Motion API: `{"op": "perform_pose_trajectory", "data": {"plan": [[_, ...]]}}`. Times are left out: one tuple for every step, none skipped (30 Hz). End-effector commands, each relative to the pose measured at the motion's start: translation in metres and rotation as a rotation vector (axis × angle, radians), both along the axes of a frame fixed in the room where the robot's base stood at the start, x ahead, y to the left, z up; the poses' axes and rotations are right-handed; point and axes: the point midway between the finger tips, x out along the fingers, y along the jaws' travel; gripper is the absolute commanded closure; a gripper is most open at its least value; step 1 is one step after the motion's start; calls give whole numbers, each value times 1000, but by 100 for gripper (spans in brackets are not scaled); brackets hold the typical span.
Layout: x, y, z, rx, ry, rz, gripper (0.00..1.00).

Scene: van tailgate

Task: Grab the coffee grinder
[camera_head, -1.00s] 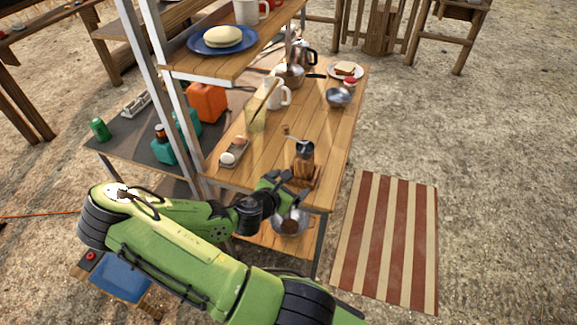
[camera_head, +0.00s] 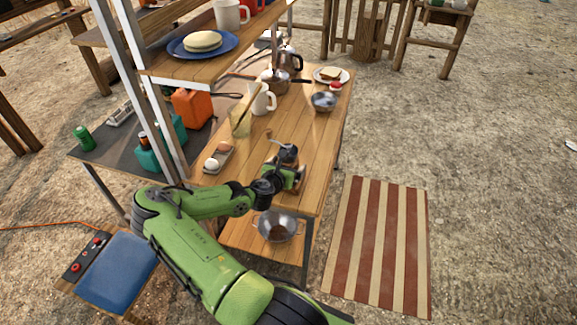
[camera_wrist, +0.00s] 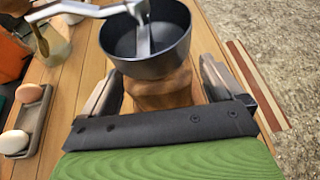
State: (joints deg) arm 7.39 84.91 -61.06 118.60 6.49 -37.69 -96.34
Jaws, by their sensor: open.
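The coffee grinder (camera_head: 287,154) stands upright near the front of the wooden table (camera_head: 310,125). It has a dark metal bowl on top, a grey crank pointing left and a wooden body. In the wrist view the bowl and crank of the grinder (camera_wrist: 145,45) fill the top middle. My gripper (camera_wrist: 160,85) is open, with one finger on each side of the wooden body. I cannot tell whether the fingers touch it. In the head view my gripper (camera_head: 286,176) is at the grinder and hides its lower part.
A tray with eggs (camera_head: 217,158) lies left of the grinder. A white mug (camera_head: 262,100), a metal bowl (camera_head: 323,102) and pots stand farther back. A shelf post (camera_head: 150,95) rises at the left. A metal colander (camera_head: 278,226) sits on the lower shelf.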

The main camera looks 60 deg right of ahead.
Motion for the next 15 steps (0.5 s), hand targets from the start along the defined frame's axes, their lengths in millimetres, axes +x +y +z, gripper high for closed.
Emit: {"op": "perform_pose_trajectory", "data": {"plan": [[0, -6, -4, 0, -1, -1, 6], [1, -8, -5, 1, -1, 0, 6], [1, -9, -5, 1, 0, -1, 6], [1, -10, -5, 1, 0, -1, 6], [1, -10, -5, 2, 0, -1, 6], [1, -10, -5, 2, -1, 0, 6], [1, -9, -5, 1, 0, -1, 6], [1, -9, -5, 1, -1, 0, 6], [1, -9, -5, 1, -1, 0, 9], [1, -9, -5, 1, -1, 0, 13], [1, -9, -5, 1, -1, 0, 18], [1, -9, -4, 1, -1, 0, 24], [1, -9, -4, 1, -2, -1, 29], [1, -9, -4, 1, -2, -1, 33], [1, -9, -4, 1, -2, -1, 39]]}}
